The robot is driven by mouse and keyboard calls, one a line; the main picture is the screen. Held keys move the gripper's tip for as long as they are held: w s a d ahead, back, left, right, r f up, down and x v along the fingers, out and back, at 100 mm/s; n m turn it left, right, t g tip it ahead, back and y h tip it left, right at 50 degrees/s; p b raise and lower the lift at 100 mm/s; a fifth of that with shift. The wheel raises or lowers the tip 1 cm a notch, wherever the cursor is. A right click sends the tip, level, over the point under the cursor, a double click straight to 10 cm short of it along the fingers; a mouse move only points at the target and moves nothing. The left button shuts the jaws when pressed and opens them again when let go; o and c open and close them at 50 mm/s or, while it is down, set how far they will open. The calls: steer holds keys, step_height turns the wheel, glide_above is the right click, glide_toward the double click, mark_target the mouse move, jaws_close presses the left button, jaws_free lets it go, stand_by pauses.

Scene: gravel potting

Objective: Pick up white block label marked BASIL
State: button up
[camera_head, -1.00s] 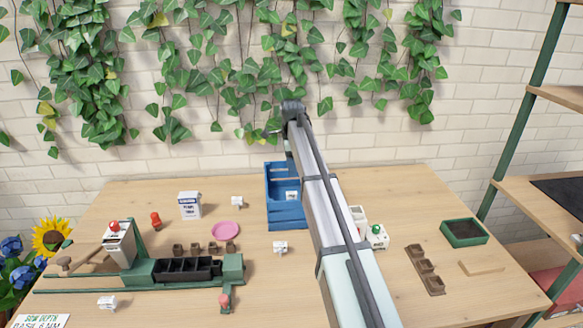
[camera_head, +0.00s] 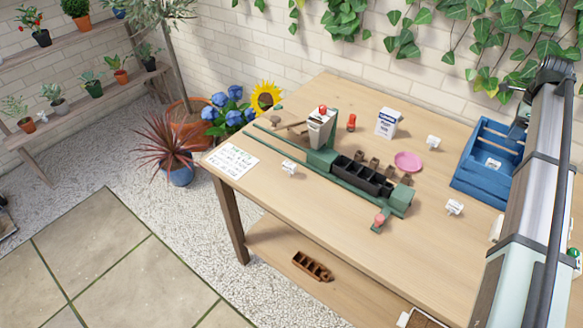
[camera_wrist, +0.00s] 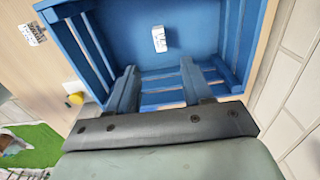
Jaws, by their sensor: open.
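Several small white block labels are in view, and I cannot read which is marked BASIL. In the head view one lies at the table's left (camera_head: 289,168), one stands behind the pink dish (camera_head: 433,142), and one is in front of the crate (camera_head: 454,207). Another white block lies inside the blue crate; it shows in the wrist view (camera_wrist: 159,39) with dark print too blurred to read. My gripper (camera_wrist: 159,82) is open and empty over the crate, its two fingers apart, with the inside block beyond the fingertips. The print on another label (camera_wrist: 32,34) outside the crate is unclear.
The blue crate (camera_head: 478,182) has raised slatted walls. A green rail with a black cell tray (camera_head: 362,176), a white packet (camera_head: 388,123) and a pink dish (camera_head: 407,162) stand on the wooden table (camera_head: 330,225). The table's front middle is clear.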

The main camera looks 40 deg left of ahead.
steer(key=shift+r, duration=0.1)
stand_by(0.7)
step_height(320, 180, up, 5)
steer(key=n+y, duration=0.1)
steer(key=y, duration=0.3)
glide_above(294, 166)
steer(key=d, duration=0.4)
step_height(294, 166, down, 7)
steer(key=shift+y, duration=0.3)
steer(key=shift+d+x, duration=0.1)
steer(key=shift+x, duration=3.45)
steer(key=shift+d+x, duration=0.15)
steer(key=shift+x, duration=3.4)
steer(key=shift+c, duration=0.2)
